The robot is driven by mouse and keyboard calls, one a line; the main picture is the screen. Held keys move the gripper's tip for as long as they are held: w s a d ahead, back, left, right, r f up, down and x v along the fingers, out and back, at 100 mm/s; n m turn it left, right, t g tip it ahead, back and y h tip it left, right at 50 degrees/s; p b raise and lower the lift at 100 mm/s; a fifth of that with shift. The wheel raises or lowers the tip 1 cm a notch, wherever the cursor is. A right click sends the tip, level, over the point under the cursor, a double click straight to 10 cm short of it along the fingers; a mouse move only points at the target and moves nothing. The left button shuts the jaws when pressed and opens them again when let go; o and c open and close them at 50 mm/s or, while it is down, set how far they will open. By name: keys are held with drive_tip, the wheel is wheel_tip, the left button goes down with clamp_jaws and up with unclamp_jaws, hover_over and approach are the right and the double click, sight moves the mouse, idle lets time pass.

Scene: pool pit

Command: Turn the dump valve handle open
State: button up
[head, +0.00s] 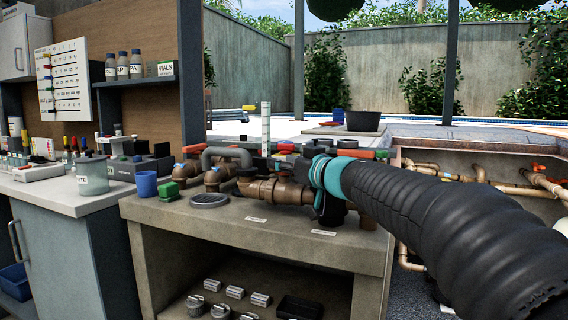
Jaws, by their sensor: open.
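Brown pipework with valves (275,190) runs along the top of a concrete bench. A red handle (368,153) shows behind my arm, and smaller red handle parts (286,147) show to its left. The labels are too small to read, so I cannot tell which handle is the dump valve's. My gripper (322,190), at the end of my black-sleeved arm with a teal band, is over the right part of the pipework. It is open, and no held object shows. My arm hides the fingertips and the fittings behind them, so contact cannot be told.
A counter with a jar (92,176) stands left. A pit with pipes (525,190) lies right. A black tub (363,121) stands behind.

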drive_tip(key=v, duration=1.1)
drive_tip(key=shift+s+d, duration=0.25)
drive_tip(key=shift+s, duration=0.1)
